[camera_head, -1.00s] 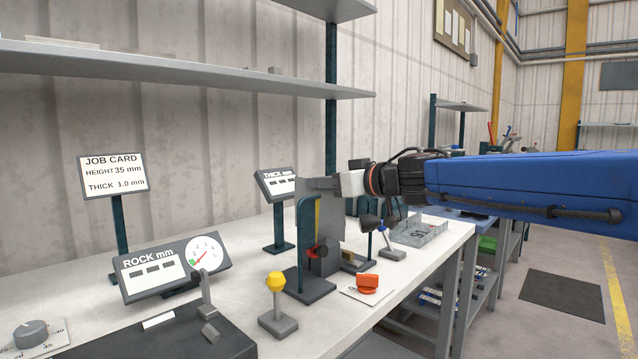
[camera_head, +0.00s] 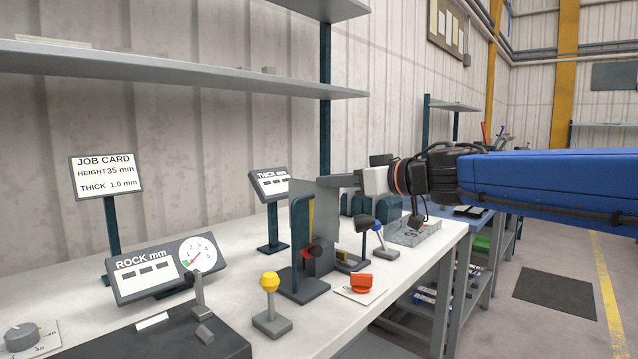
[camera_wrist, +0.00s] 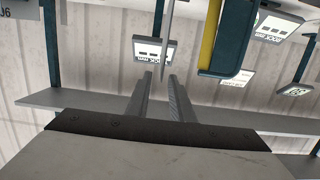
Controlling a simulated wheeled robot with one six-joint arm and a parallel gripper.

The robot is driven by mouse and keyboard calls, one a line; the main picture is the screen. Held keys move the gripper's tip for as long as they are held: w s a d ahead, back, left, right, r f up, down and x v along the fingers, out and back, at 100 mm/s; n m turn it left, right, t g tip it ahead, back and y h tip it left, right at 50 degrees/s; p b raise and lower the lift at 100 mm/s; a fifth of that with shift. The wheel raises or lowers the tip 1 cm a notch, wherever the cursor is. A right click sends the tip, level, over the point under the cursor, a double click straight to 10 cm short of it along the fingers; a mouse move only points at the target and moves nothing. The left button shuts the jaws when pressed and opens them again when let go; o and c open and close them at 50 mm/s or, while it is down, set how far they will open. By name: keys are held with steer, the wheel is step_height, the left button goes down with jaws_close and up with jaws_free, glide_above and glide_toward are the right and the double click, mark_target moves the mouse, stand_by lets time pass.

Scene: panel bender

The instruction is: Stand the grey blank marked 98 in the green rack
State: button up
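A plain grey sheet (camera_head: 327,225), likely the blank, stands upright at a dark teal stand (camera_head: 302,240) with a yellow strip and a red knob. No mark 98 is readable on it. In the wrist view a thin sheet edge (camera_wrist: 167,40) runs down to just beyond my fingertips. My gripper (camera_head: 345,181) is level beside the sheet's right edge.
A job card (camera_head: 106,176) reads height 35 mm, thick 1.0 mm. Nearby are the THICK display (camera_head: 269,184), ROCK display (camera_head: 150,273), yellow-knobbed lever (camera_head: 270,290), orange knob (camera_head: 361,283), blue-topped lever (camera_head: 381,245) and clear tray (camera_head: 415,233). A shelf (camera_head: 180,75) hangs above.

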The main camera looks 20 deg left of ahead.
steer(key=v, duration=0.5)
steer(key=shift+s+d, duration=0.15)
steer(key=shift+d, duration=0.1)
steer(key=w+d+f+m+t+h, duration=0.25)
steer(key=d+m+t+h, duration=0.2)
steer(key=d, duration=0.85)
steer(key=w+d+f+m+t+h, duration=0.1)
steer(key=w+d+m+t+h, duration=0.3)
steer(key=d, duration=0.9)
steer(key=s+d+f+m+g+h, duration=0.1)
steer(key=s+d+f+m+h, duration=0.2)
steer(key=d+f, duration=0.35)
steer(key=s+d+f+m+h, duration=0.1)
steer(key=s+d+f+h, duration=0.4)
steer(key=d, duration=0.3)
steer(key=s+d+f+g+y, duration=0.1)
steer(key=s+d+f+g, duration=0.2)
steer(key=s+f, duration=1.9)
steer(key=s+m+g, duration=0.1)
steer(key=g, duration=0.4)
steer(key=shift+s+d+f+g, duration=0.35)
steer(key=shift+s+f, duration=0.05)
